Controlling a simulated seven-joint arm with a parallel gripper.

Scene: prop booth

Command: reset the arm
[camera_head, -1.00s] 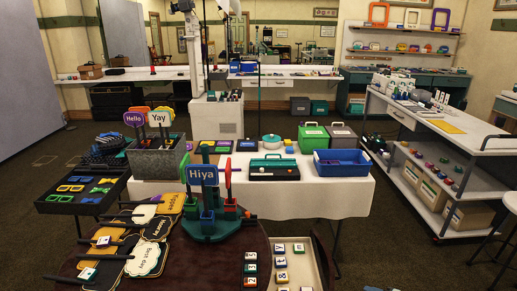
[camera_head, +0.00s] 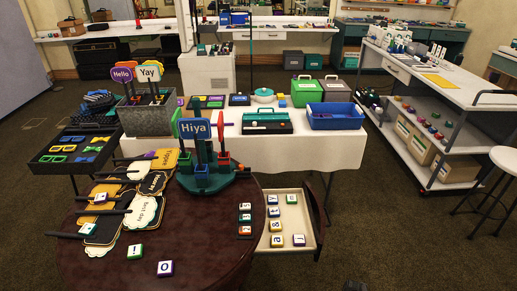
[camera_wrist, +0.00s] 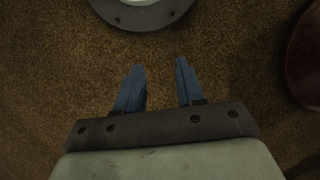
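My gripper (camera_wrist: 161,70) shows in the wrist view, with two blue fingers standing apart and nothing between them. It hangs over bare brown carpet (camera_wrist: 235,60). A round grey rim with bolts, possibly part of my own body, is at the top edge of that view. My gripper does not show in the head view.
In the head view, a round dark table (camera_head: 200,235) holds the "Hiya" sign (camera_head: 195,131), word paddles and letter blocks. An open drawer (camera_head: 307,205) holds several blocks. Behind are a white-clothed table (camera_head: 290,152), a shelved cart (camera_head: 470,130) and a stool (camera_head: 505,160). Carpet is clear front right.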

